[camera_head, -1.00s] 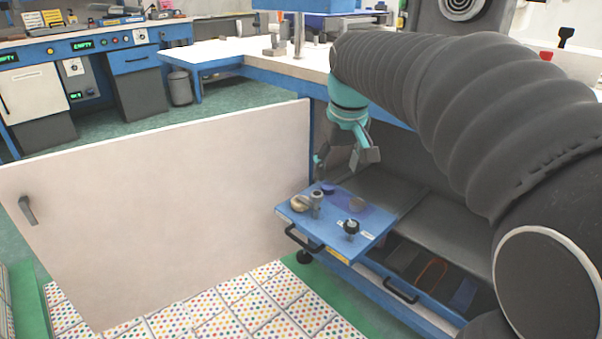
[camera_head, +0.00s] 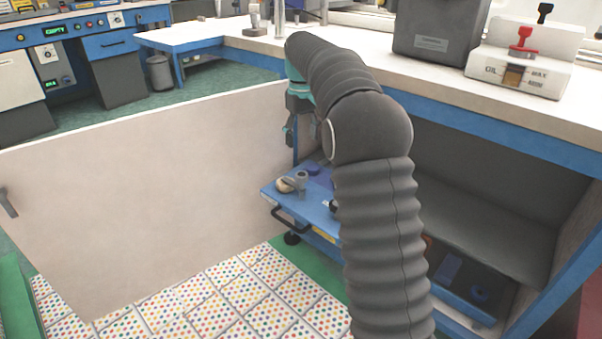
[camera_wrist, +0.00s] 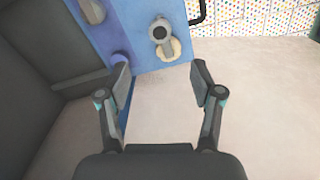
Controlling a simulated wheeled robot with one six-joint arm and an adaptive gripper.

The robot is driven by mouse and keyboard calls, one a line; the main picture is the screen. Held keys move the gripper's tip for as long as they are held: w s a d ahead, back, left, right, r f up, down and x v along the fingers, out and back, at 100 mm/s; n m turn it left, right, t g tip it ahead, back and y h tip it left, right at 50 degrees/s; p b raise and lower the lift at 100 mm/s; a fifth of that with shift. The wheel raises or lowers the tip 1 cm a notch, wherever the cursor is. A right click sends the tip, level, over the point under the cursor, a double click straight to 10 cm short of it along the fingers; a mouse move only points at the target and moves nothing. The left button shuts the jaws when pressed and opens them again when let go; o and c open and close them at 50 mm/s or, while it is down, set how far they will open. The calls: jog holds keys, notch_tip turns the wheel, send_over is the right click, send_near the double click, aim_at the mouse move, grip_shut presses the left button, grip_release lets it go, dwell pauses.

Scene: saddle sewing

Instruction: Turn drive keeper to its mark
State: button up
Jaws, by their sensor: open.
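A blue drawer panel (camera_head: 324,221) stands pulled out under the bench. On it are a grey hollow post (camera_head: 301,180), a cream-and-brass round piece (camera_head: 285,186) beside it, and a blue round knob (camera_head: 313,169). I cannot tell which part is the drive keeper, and no mark is readable. In the wrist view the post (camera_wrist: 160,30), the cream piece (camera_wrist: 173,49) and the blue knob (camera_wrist: 121,58) lie beyond the fingertips. My gripper (camera_wrist: 161,77) is open and empty. In the head view my gripper (camera_head: 303,132) is above the panel's far left end; my arm hides the panel's right part.
A large pale door panel (camera_head: 150,190) stands open left of the drawer. A dark compartment (camera_head: 480,190) lies to the right under the white bench top (camera_head: 440,85). A black handle (camera_head: 288,219) projects from the panel's front.

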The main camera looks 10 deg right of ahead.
aim_at(302, 174)
notch_tip(302, 174, down, 12)
jog(key=shift+r+b, duration=0.1)
jog(key=shift+b, duration=0.85)
jog(key=shift+s, duration=0.1)
grip_shut()
